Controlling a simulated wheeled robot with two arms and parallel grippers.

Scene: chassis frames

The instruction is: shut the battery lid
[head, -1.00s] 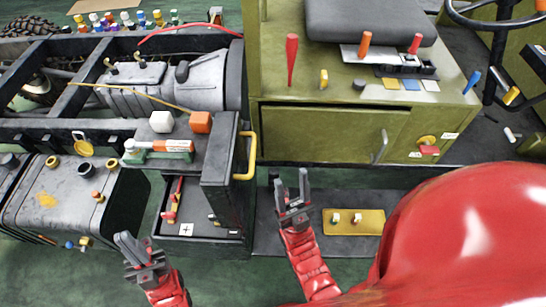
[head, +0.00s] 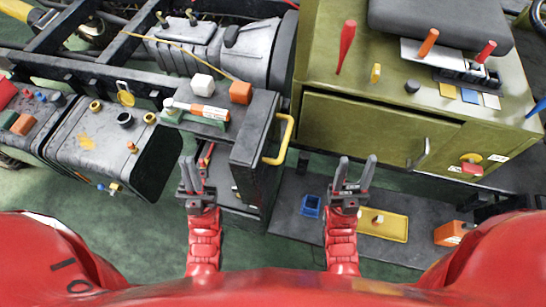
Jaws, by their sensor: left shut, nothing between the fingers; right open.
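The battery lid (head: 254,140) is a dark panel with a yellow handle (head: 281,139) on its right side, standing raised at the right of the battery box. The open box (head: 232,189) below it shows a dark inside with a red part, partly hidden by my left gripper. My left gripper (head: 191,165) is shut and empty, in front of the box's left part and left of the lid. My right gripper (head: 356,165) is open and empty, right of the lid and handle, apart from both.
A dark shelf behind the box bears a white cube (head: 202,84), an orange cube (head: 240,92) and a green-and-orange tool (head: 202,111). A blue bin (head: 311,206) and a yellow tray (head: 397,227) lie on the step. A green cabinet (head: 375,130) stands at the right.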

